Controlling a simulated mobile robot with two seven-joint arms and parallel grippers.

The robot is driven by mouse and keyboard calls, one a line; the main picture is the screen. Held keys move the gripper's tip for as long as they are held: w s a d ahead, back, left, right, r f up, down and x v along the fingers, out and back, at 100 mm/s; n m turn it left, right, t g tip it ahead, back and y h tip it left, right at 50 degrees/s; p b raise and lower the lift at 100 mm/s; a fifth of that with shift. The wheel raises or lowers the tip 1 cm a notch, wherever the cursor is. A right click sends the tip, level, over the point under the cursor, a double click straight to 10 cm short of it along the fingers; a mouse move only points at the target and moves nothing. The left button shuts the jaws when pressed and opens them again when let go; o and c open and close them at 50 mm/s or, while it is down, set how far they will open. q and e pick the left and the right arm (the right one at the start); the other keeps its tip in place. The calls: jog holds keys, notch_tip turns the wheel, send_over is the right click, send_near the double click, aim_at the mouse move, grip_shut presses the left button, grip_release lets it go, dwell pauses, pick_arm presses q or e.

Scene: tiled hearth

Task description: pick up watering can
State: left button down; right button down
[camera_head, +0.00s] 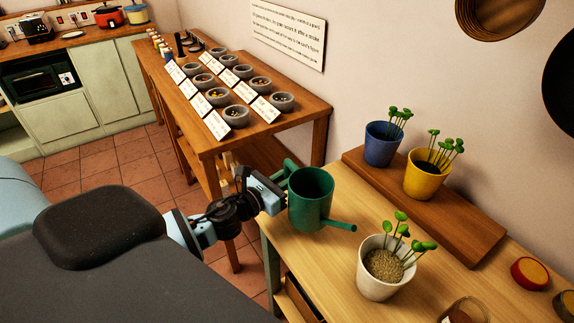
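The green watering can (311,198) is upright at the left end of the light wooden table (325,255). Its spout points right and its handle (289,168) is on the left side. I cannot tell if its base touches the tabletop. My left gripper (280,193) is at the can's handle side, close against the can. Its fingertips are partly hidden by its own body and the handle, so I cannot tell if it is shut on the handle. My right gripper is not in view.
A white pot (378,290) with seedlings stands right of the spout. Blue (381,148) and yellow (425,180) pots stand on a raised board (470,236) behind. A bench with grey bowls (236,116) and cards stands behind my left gripper.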

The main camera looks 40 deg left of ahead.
aim_at(315, 206)
pick_arm(q)
jog(key=s+d+r, duration=0.1)
jog(key=s+d, duration=0.4)
jog(key=s, duration=0.2)
jog(key=shift+s, duration=0.3)
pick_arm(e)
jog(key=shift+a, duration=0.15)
pick_arm(q)
jog(key=shift+d, duration=0.1)
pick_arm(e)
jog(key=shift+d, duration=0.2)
pick_arm(q)
jog(key=shift+w, duration=0.1)
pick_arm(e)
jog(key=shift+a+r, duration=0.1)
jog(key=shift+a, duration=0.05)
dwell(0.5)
